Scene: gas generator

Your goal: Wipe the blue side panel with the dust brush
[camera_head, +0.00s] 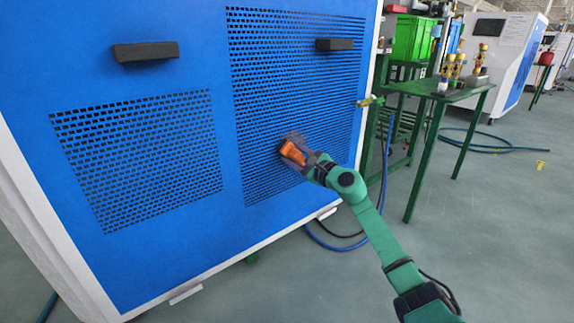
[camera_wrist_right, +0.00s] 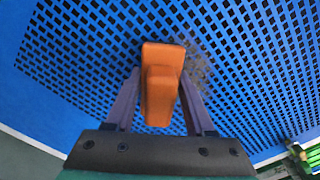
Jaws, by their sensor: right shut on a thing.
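The blue side panel (camera_head: 185,90) fills the left and middle of the head view, with two perforated vent areas and two black handles. My right gripper (camera_head: 304,162) is shut on the orange dust brush (camera_head: 292,152), at the lower part of the right vent area. In the right wrist view the orange brush body (camera_wrist_right: 160,90) sits between the two fingers of the right gripper (camera_wrist_right: 158,98). I cannot tell whether the bristles touch the panel. My left gripper is out of view.
A green table (camera_head: 440,90) with brass fittings stands to the right, beside a green crate (camera_head: 413,38). A small valve (camera_head: 370,101) sticks out at the panel's right edge. Blue and black hoses (camera_head: 335,240) lie on the floor below. Floor to the lower right is clear.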

